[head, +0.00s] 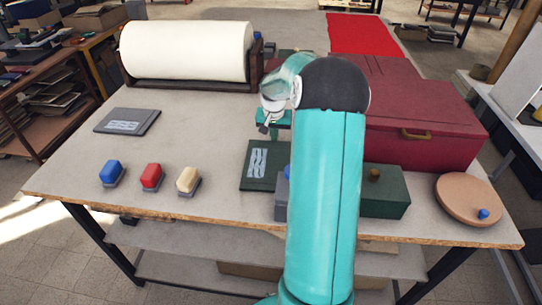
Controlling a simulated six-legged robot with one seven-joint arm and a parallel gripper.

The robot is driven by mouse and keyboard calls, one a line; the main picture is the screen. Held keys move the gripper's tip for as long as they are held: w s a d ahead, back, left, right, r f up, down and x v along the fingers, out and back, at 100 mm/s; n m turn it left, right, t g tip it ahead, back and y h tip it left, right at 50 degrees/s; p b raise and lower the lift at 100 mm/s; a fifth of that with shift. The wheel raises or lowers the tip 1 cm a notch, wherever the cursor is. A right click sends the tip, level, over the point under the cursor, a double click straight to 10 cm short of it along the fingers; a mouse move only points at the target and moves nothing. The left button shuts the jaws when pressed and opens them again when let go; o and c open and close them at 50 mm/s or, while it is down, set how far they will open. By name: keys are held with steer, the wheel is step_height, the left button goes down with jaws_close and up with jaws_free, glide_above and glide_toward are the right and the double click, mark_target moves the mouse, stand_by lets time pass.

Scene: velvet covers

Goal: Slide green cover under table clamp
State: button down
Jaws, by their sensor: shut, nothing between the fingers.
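A flat dark green cover (258,165) with a pale patterned panel lies on the table, left of my teal arm. My gripper (265,125) is small in the head view, just above the cover's far edge; it is shut and holds nothing. A teal piece (277,117) shows beside it; I cannot tell whether it is a fixture on the table. A grey block with a blue top (282,193) stands at the cover's near right, partly hidden by my arm. I cannot tell whether it is the table clamp.
A dark grey cover (127,121) lies at left. Blue (112,172), red (151,176) and cream (188,179) handled blocks line the front. A white roll (187,52) stands behind, a maroon chest (425,115) right. A green box (385,198) and round board (462,203) sit front right.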

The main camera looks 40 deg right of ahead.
mark_target(273, 148)
steer(key=shift+s+a, duration=0.45)
steer(key=shift+a, duration=0.2)
steer(key=shift+s+a, duration=0.6)
steer(key=shift+a, duration=0.1)
steer(key=shift+s, duration=0.1)
steer(key=shift+s+a, duration=0.25)
steer(key=shift+a, duration=0.15)
steer(key=shift+s+a, duration=0.25)
steer(key=shift+a, duration=0.1)
